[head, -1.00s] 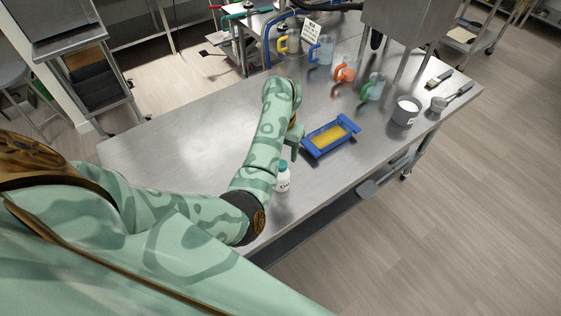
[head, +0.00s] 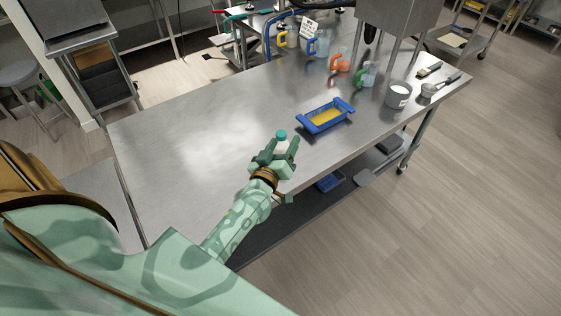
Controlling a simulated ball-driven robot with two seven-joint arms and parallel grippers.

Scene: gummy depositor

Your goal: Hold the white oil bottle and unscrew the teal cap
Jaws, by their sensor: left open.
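The white oil bottle (head: 283,144) with its teal cap (head: 281,134) stands upright near the table's front edge in the head view. The cap is on the bottle. My left gripper (head: 281,149) is open, with its fingers around or just in front of the bottle. The gripper hides the bottle's lower part, and I cannot tell whether the fingers touch it. My right gripper is not in view.
A blue tray with yellow contents (head: 325,117) lies right of the bottle on the steel table (head: 185,140). Jugs with coloured handles, such as the orange one (head: 340,61), and a grey pot (head: 399,94) stand farther back. The table's left half is clear.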

